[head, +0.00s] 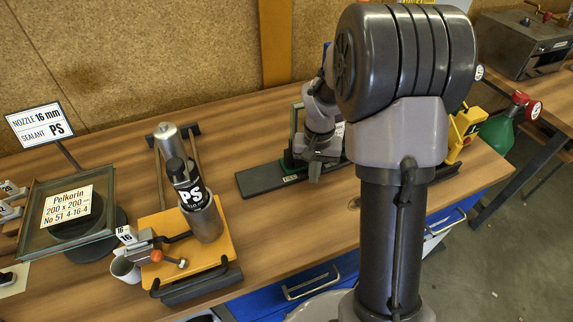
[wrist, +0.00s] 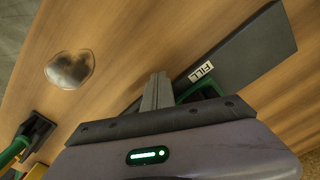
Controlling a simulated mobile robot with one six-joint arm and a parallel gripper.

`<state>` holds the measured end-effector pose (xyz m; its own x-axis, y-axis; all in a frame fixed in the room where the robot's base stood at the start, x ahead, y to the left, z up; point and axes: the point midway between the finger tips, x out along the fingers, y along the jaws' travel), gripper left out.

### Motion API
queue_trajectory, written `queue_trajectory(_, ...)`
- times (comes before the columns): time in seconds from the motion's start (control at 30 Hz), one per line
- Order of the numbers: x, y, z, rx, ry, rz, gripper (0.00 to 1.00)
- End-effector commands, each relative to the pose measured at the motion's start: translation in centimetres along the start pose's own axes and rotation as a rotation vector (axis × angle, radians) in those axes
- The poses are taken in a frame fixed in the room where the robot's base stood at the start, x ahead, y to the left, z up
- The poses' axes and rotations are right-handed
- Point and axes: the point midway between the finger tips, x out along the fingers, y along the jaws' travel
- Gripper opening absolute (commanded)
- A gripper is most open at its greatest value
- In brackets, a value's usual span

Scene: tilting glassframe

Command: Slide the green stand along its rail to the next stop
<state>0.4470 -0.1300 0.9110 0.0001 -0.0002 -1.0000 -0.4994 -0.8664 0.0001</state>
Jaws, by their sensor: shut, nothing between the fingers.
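The green stand (head: 293,125) is an upright frame on a dark rail (head: 258,180) lying on the wooden bench. My arm hides part of both. In the wrist view, a green edge of the stand (wrist: 203,91) shows just right of my fingers, and the rail (wrist: 255,48) runs to the upper right. A white label reading FILL (wrist: 201,71) is on the rail's near edge. My gripper (wrist: 158,88) is shut and empty, close beside the stand; it also shows in the head view (head: 315,174). I cannot tell whether it touches the stand.
A yellow-orange fixture (head: 225,235) holds a PS cartridge (head: 193,190) left of the rail. A glass unit (head: 62,215) stands farther left. A yellow device (head: 462,128) and green bottle (head: 497,130) are at the right. A shiny patch (wrist: 68,69) lies on bare wood.

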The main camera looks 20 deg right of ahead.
Motion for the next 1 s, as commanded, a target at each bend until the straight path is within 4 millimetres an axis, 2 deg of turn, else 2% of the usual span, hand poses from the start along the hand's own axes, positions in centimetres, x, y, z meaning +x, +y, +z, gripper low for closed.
queue_trajectory(0.1, -0.1, 0.6, -0.3, 0.002, 0.001, 0.000, 0.00)
queue_trajectory(0.37, 0.0, 0.4, -0.3, 0.001, 0.000, 0.000, 0.00)
queue_trajectory(0.77, -0.1, -1.3, 0.8, 0.000, 0.000, 0.000, 0.00)
queue_trajectory(0.87, -1.0, -1.3, 0.8, 0.000, 0.000, 0.000, 0.00)
queue_trajectory(1.0, -3.1, -1.3, 0.8, 0.001, 0.000, 0.000, 0.00)
